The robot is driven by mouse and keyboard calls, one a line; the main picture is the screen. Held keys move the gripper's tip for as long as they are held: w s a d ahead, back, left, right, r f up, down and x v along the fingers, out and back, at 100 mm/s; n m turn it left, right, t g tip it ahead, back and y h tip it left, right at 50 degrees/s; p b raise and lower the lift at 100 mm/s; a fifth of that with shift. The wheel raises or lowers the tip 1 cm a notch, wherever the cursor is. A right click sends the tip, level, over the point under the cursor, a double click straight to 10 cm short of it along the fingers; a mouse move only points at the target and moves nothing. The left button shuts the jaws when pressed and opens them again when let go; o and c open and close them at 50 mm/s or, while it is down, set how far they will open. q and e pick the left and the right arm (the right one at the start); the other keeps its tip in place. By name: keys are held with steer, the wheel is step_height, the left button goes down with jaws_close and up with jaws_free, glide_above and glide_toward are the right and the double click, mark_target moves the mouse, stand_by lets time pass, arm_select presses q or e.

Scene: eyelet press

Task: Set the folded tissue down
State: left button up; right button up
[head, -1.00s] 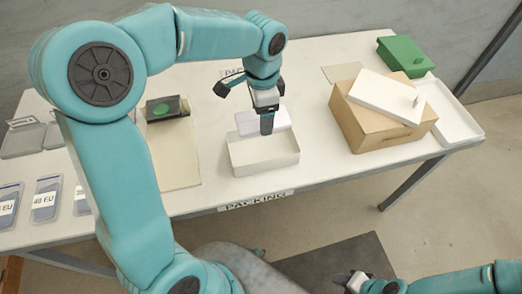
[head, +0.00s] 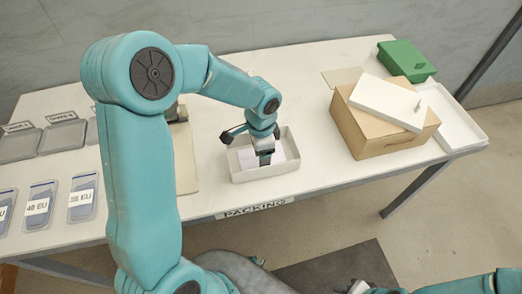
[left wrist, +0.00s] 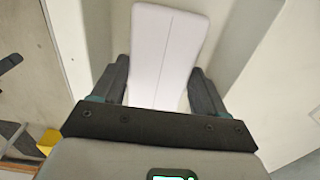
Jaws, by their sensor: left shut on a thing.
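The folded tissue (left wrist: 168,55) is a pale lavender-white sheet with a crease line, held between the two dark fingers of my left gripper in the left wrist view. In the head view my left gripper (head: 265,160) points down into the open white box (head: 266,173), shut on the tissue (head: 287,149). The tissue shows within the box walls; whether it touches the floor of the box cannot be told. My right gripper (head: 360,287) is at the bottom edge, mostly cut off, and its jaws are unclear.
A cardboard box (head: 375,133) with a white lid (head: 388,102) on it stands to the right. Behind are a green box (head: 405,62) and a shallow white tray (head: 462,132). Labelled packs (head: 40,206) and grey trays (head: 63,137) lie left. Table (head: 330,178) is bare right of the white box.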

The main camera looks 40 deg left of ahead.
arm_select(q)
steer(key=shift+f, duration=0.15)
steer(key=o, duration=0.7)
steer(key=shift+o, duration=0.2)
steer(key=shift+w+r, duration=0.1)
steer(key=shift+r, duration=0.4)
step_height(320, 180, up, 11)
steer(key=p, duration=0.1)
steer(key=shift+r+p, duration=0.2)
steer(key=shift+p, duration=0.1)
steer(key=shift+f, duration=0.1)
